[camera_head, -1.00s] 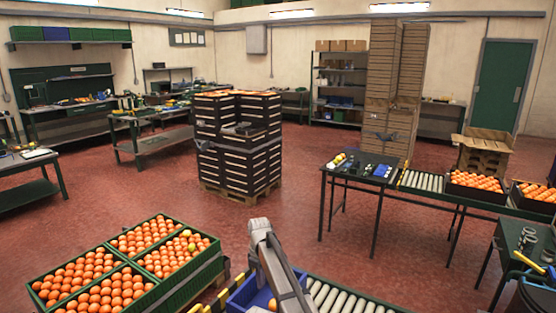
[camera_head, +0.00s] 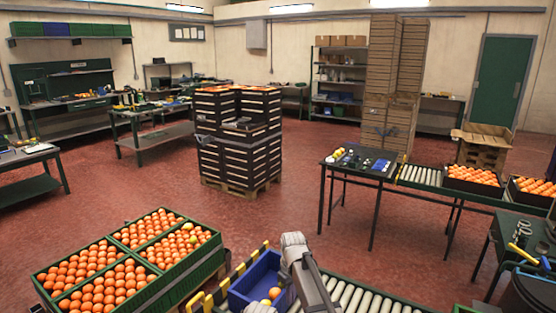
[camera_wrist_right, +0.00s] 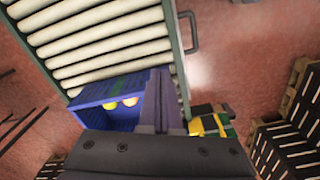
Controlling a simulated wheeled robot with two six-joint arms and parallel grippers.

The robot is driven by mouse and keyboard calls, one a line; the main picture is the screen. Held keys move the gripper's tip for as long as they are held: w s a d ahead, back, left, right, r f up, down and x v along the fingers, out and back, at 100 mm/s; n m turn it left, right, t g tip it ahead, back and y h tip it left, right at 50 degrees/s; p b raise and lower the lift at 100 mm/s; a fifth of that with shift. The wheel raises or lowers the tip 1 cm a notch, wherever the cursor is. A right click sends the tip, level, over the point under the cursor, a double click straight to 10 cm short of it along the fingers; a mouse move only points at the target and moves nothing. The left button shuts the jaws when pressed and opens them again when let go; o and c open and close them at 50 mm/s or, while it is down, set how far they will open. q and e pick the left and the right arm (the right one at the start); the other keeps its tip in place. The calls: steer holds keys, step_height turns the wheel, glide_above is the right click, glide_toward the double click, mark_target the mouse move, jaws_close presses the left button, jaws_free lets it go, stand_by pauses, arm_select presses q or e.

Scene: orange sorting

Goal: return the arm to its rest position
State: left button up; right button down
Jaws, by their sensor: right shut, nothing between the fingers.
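My right arm (camera_head: 303,268) rises from the bottom edge of the head view, over the right side of a blue bin (camera_head: 257,274). In the right wrist view my right gripper (camera_wrist_right: 160,95) is shut and empty, its fingers pressed together beside the blue bin (camera_wrist_right: 92,97). Oranges (camera_head: 275,293) lie in the bin, and two fruits show inside it in the wrist view, one yellowish. My arm hides part of the bin in the head view. My left gripper is not in view.
A roller conveyor (camera_head: 360,298) runs right of the bin. Green crates of oranges (camera_head: 180,282) stand at the left. A stack of black crates (camera_head: 238,150) stands on a pallet beyond. A table (camera_head: 348,170) is at the right. Red floor between them is clear.

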steer(key=s+d+m, duration=0.4)
steer(key=s+d, duration=0.3)
steer(key=s, duration=0.4)
steer(key=s+d+m, duration=0.4)
steer(key=s+d, duration=0.2)
steer(key=s, duration=0.4)
steer(key=s+a+n+h, duration=0.1)
steer(key=s+a+n, duration=0.3)
steer(key=a, duration=0.7)
steer(key=shift+s+f+b, duration=0.35)
steer(key=shift+s+b, duration=0.1)
steer(key=shift+s, duration=0.05)
